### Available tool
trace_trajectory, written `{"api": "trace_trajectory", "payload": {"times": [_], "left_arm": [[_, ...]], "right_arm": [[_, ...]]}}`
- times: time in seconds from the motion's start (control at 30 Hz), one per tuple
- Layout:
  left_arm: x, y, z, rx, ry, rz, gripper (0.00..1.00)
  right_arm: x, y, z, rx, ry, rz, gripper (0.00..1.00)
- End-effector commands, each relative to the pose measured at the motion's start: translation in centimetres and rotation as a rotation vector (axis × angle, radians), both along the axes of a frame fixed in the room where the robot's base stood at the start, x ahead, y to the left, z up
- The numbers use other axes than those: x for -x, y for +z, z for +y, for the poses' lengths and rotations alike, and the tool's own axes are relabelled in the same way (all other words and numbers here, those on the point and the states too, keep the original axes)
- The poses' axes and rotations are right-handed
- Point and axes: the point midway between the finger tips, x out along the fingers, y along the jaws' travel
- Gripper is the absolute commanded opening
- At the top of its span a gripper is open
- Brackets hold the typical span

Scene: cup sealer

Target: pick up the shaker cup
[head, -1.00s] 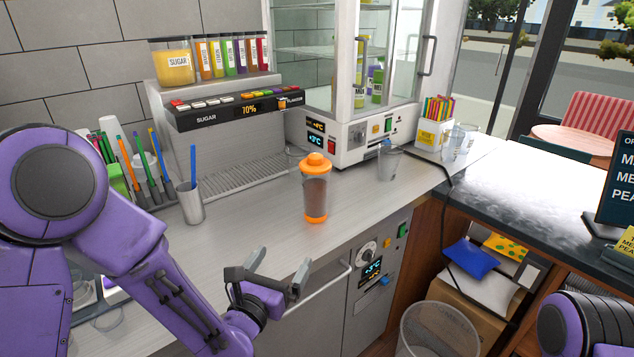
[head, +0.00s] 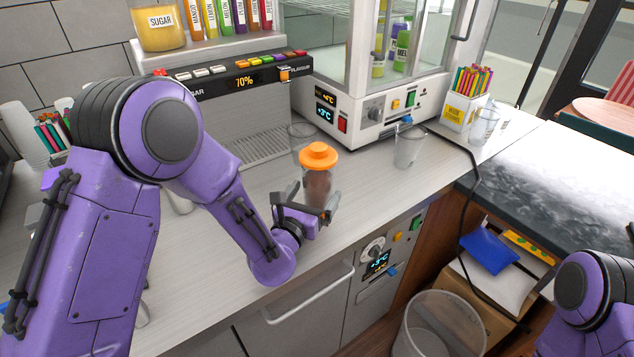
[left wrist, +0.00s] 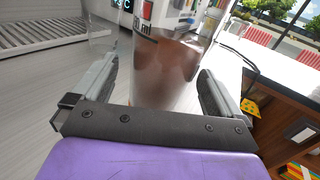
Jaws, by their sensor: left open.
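The shaker cup (head: 318,178) stands upright on the counter, with an orange lid and a clear body showing brown contents. My left gripper (head: 307,205) is open at the cup's near side, in front of its lower part, and hides its base. In the left wrist view the cup (left wrist: 168,75) fills the space between the two open fingers of the gripper (left wrist: 160,85). A gap shows on the left side, and the right finger is close to the cup. Its lid is out of that view. My right gripper is not in view.
A clear cup (head: 301,138) stands close behind the shaker cup. Another clear cup (head: 408,148) stands by the white cabinet (head: 385,128). The sugar dispenser (head: 215,85) is behind left. The counter (head: 215,270) is bare at front left. A bin (head: 438,335) stands below right.

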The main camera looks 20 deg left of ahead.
Motion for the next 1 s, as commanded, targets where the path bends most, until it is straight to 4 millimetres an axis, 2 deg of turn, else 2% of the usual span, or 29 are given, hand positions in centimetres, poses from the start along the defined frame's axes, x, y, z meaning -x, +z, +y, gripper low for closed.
{"api": "trace_trajectory", "payload": {"times": [0.03,0.17,0.4,0.43,0.6,0.67,1.0], "left_arm": [[-1.0,0.5,-0.4,-0.005,-0.002,0.000,1.00],[-2.9,0.2,-0.6,-0.001,-0.001,0.000,1.00],[-3.3,0.0,-0.8,0.000,-0.003,0.000,1.00],[-3.3,0.0,-0.8,0.000,-0.003,0.000,0.97],[-3.3,0.0,-0.8,0.000,-0.003,0.001,0.41],[-3.3,0.0,-0.8,0.000,-0.003,0.001,0.24],[-3.3,0.7,-0.7,0.001,-0.001,-0.002,0.24]], "right_arm": [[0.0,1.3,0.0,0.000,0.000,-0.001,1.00],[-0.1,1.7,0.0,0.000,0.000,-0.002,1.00],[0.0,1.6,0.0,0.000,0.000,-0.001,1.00],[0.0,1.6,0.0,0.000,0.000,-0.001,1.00],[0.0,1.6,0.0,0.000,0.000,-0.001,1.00],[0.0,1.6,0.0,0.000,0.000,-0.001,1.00],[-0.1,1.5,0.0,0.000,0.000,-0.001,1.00]]}}
